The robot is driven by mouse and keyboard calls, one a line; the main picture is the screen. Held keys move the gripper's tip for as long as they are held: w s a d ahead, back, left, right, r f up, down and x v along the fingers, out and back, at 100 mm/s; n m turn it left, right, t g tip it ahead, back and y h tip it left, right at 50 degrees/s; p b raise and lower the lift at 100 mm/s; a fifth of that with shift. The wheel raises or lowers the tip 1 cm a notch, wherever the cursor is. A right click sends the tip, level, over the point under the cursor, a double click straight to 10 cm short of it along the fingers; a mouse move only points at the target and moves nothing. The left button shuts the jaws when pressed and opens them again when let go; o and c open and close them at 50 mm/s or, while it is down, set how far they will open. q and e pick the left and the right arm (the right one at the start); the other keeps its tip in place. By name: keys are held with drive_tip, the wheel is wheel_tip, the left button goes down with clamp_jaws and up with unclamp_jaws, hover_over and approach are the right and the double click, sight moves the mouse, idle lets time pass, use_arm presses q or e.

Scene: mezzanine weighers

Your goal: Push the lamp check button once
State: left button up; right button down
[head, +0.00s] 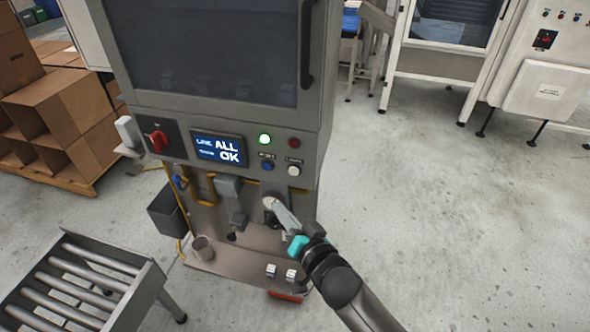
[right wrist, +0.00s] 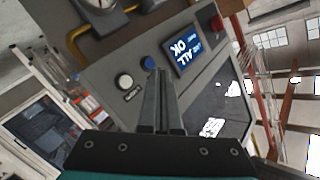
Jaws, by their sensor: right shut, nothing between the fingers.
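The machine's control panel has a white button (head: 294,170) on the right and a blue button (head: 267,165) to its left. Both also show in the right wrist view, the white button (right wrist: 125,81) and the blue button (right wrist: 148,62). Small labels sit by them; the one by the white button seems to begin with L, but I cannot read it surely. My right gripper (head: 279,208) is shut and empty, below the buttons in the head view. In the right wrist view its fingertips (right wrist: 159,72) appear close beside the blue button; contact cannot be told. My left gripper is out of view.
A lit green lamp (head: 264,139) and a dark red lamp (head: 294,143) sit above the buttons. A display (head: 219,149) reads "ALL OK", left of them, beside a red rotary switch (head: 159,141). A roller conveyor (head: 80,285) stands at lower left. Floor to the right is clear.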

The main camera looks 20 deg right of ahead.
sight(288, 171)
drive_tip(key=shift+w+d, duration=0.1)
drive_tip(key=shift+w, duration=0.05)
drive_tip(key=w+d+b, duration=0.1)
drive_tip(key=w+d, duration=0.3)
drive_tip(key=w, duration=0.3)
drive_tip(key=shift+d, duration=0.4)
drive_tip(key=shift+w, duration=0.1)
idle(1.9)
drive_tip(key=shift+w+d, duration=0.2)
drive_tip(key=shift+w, duration=0.05)
drive_tip(key=shift+w+d, duration=0.3)
drive_tip(key=shift+w, duration=0.1)
idle(0.7)
idle(0.3)
drive_tip(key=shift+s+a, duration=0.5)
drive_tip(key=shift+s, duration=0.25)
